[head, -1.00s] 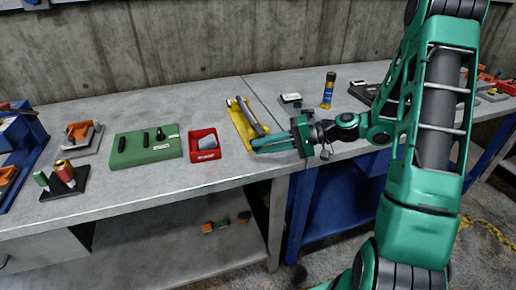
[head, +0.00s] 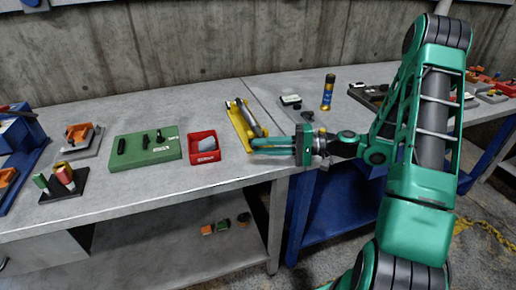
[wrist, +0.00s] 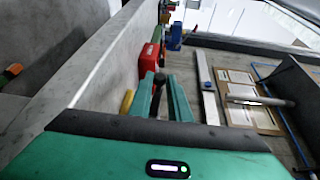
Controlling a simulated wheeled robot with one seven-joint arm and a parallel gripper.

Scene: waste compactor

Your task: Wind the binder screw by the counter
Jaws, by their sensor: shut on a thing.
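A yellow base (head: 237,122) with a grey metal bar tool (head: 249,118) on it, which looks like the binder, lies near the middle of the counter (head: 220,101). My gripper (head: 254,144) reaches in from the right, low over the counter's front edge, with its green fingers at the near end of the tool. In the wrist view, my gripper (wrist: 160,92) is shut on a dark round-headed handle (wrist: 159,80) between its fingers. A bit of the yellow base (wrist: 126,103) shows beside them. The screw itself is mostly hidden by the fingers.
A red bin (head: 203,147) and a green block with black pegs (head: 146,148) stand to the left. A blue-and-yellow can (head: 328,92) and a small box with a pale face (head: 291,101) stand behind my gripper. The lower shelf holds several small items.

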